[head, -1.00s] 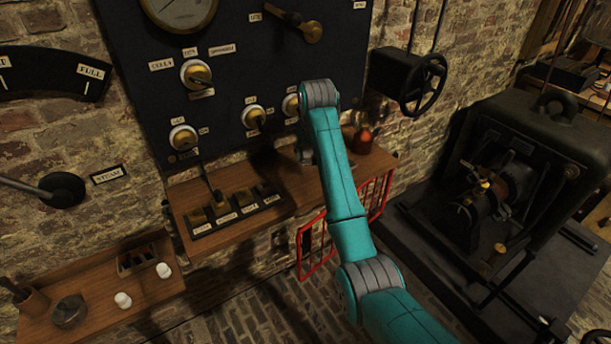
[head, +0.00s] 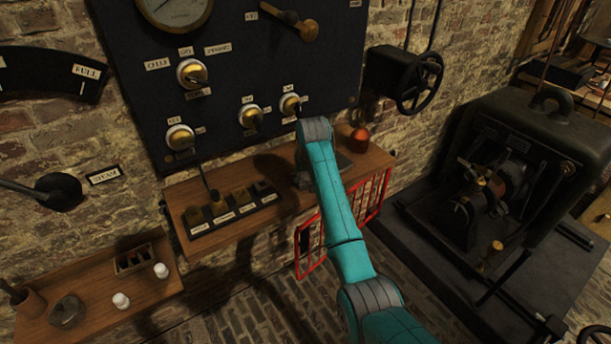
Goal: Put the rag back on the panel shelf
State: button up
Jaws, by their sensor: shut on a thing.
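The panel shelf (head: 235,228) is a wooden ledge on the brick wall, below the dark panel. My gripper (head: 304,182) is small and dark, pointing down at the right part of this shelf, mostly hidden by my teal arm. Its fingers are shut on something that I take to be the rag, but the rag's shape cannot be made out. A dark patch lies on the shelf just right of the gripper; I cannot tell whether it is cloth or shadow. I cannot tell whether the gripper touches the shelf.
A rounded orange-red object (head: 360,138) stands at the shelf's right end. Labelled dark blocks (head: 233,214) with a lever sit at its left. Panel knobs (head: 290,104) are close above my wrist. A red grille (head: 372,196) is below. A lower shelf (head: 95,292) holds small items.

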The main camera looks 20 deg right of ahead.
jog(key=o, duration=1)
jog(key=shift+f, duration=0.1)
jog(key=v, duration=1.2)
jog(key=shift+s, duration=0.1)
